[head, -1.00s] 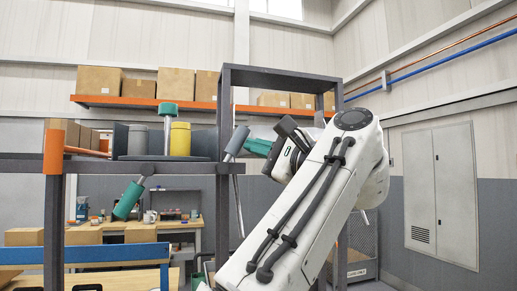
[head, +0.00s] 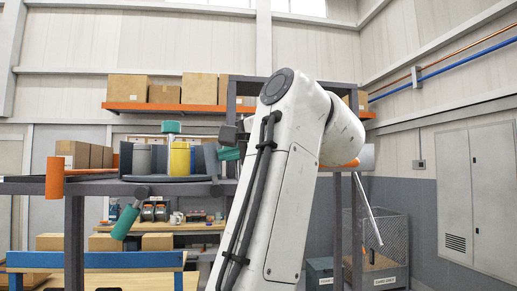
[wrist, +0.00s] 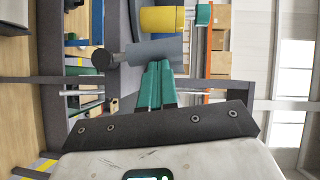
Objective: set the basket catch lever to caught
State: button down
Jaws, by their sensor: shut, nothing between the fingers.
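I cannot tell which is the basket catch lever. My gripper (wrist: 155,66) has green fingers, shut and empty, close beside the grey grip; contact is unclear.
A dark tray (head: 160,191) with a grey cylinder (head: 142,158) and a yellow cylinder (head: 180,158) stands on the frame left of my arm. A wire cage (head: 386,240) stands at the right.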

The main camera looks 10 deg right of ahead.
aim_at(209, 151)
jog(key=shift+a+r+p, duration=0.2)
jog(key=shift+a+p, duration=0.35)
jog(key=shift+a, duration=0.95)
jog(key=shift+r, duration=0.1)
